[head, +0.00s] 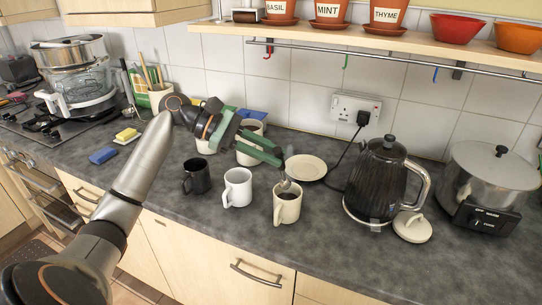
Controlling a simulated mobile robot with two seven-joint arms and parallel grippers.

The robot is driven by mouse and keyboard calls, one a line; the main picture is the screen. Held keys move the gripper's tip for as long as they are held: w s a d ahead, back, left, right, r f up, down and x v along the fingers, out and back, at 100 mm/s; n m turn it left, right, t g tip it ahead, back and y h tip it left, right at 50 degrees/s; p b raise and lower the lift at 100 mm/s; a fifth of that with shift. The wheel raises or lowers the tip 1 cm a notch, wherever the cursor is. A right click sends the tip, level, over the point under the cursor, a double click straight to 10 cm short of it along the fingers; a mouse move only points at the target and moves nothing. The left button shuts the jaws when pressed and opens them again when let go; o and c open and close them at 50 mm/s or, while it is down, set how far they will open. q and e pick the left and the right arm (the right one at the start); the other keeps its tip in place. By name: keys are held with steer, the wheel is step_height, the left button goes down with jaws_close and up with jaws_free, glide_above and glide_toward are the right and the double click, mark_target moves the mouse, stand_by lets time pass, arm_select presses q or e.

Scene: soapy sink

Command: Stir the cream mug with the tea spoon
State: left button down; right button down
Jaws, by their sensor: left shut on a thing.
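The cream mug (287,210) stands upright on the worktop near its front edge, at the right end of a row of mugs, with dark liquid inside. My left gripper (279,159) reaches in from the left and is just above and behind the mug. Its green fingers are shut on the tea spoon (285,184), which points down to the mug's opening. The lower end of the spoon is hidden, so how deep it sits I cannot tell. My right gripper is not in view.
A white mug (238,188) and a black mug (196,177) stand left of the cream mug. A cream plate (306,167) lies behind it. A dark kettle (377,180), a loose lid (412,228) and a steel pot (490,175) stand right. The worktop's front left is mostly clear.

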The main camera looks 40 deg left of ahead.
arm_select(q)
steer(key=shift+r, duration=0.1)
stand_by(0.3)
step_height(320, 180, up, 5)
steer(key=shift+f, duration=0.1)
stand_by(0.4)
stand_by(0.4)
